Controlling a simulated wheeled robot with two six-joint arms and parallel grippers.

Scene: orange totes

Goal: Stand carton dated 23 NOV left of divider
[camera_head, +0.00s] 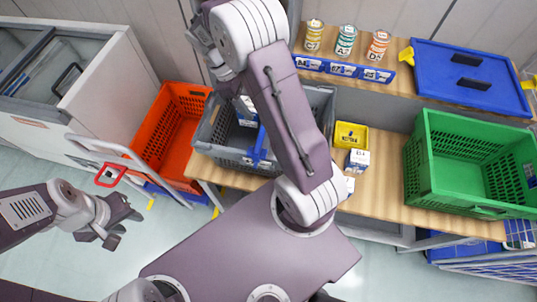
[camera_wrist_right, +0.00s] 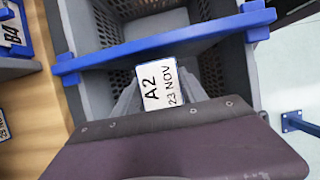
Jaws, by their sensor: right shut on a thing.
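The carton dated 23 NOV (camera_wrist_right: 165,86), white-faced and marked A2, is between the fingers of my right gripper (camera_wrist_right: 168,104) in the right wrist view. The gripper is shut on it. In the head view a white and blue carton (camera_head: 246,109) shows at the grey tote (camera_head: 209,128), left of the blue divider (camera_head: 258,150), below my right wrist. The divider bar (camera_wrist_right: 110,57) passes just beyond the carton in the wrist view. Whether the carton touches the tote floor is hidden. My left gripper (camera_head: 117,228) is empty and apart, over the floor; its fingers look spread.
An orange tote (camera_head: 172,125) stands left of the grey one. On the bench right of it are a yellow bin (camera_head: 351,135), a small carton (camera_head: 357,161) and a green crate (camera_head: 430,170). Several cans and a blue label rail (camera_head: 340,69) line the back.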

